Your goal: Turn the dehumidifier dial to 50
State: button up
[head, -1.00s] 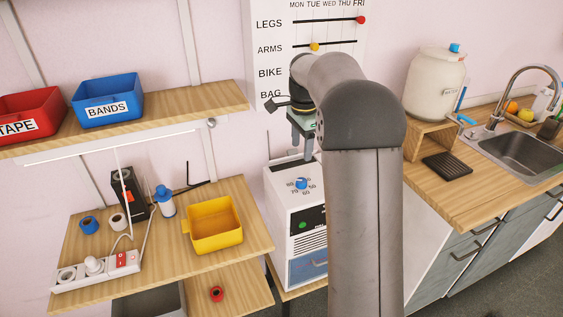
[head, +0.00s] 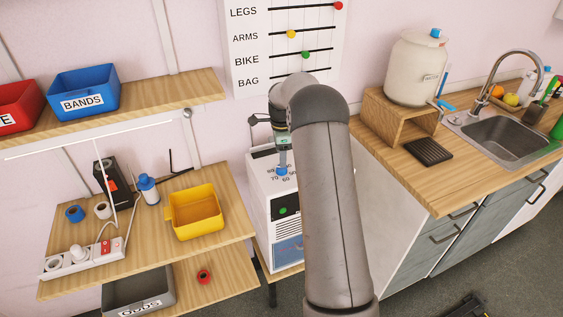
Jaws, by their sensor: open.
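The dehumidifier (head: 261,197) is a white box with a black panel, a green button and a front grille. It stands between the wooden shelves and the counter. Its blue dial (head: 282,171) is on the top face, with printed numbers around it; 70 and 60 show in part. My gripper (head: 283,165) points down right at the dial, with its fingertips over or beside it. It is open. The fingers cover part of the dial, so I cannot tell its setting or whether they touch it. My arm hides the dehumidifier's right side.
A yellow bin (head: 196,222) sits on the wooden shelf left of the dehumidifier, near a power strip (head: 82,259). Upper shelf (head: 190,92) holds a blue BANDS bin (head: 84,90). A counter (head: 407,180) with a sink lies to the right. A wall chart (head: 240,70) hangs behind.

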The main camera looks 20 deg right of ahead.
aim_at(282, 169)
jog(key=shift+f+p, duration=0.45)
jog(key=shift+f, duration=2.1)
jog(key=c, duration=1)
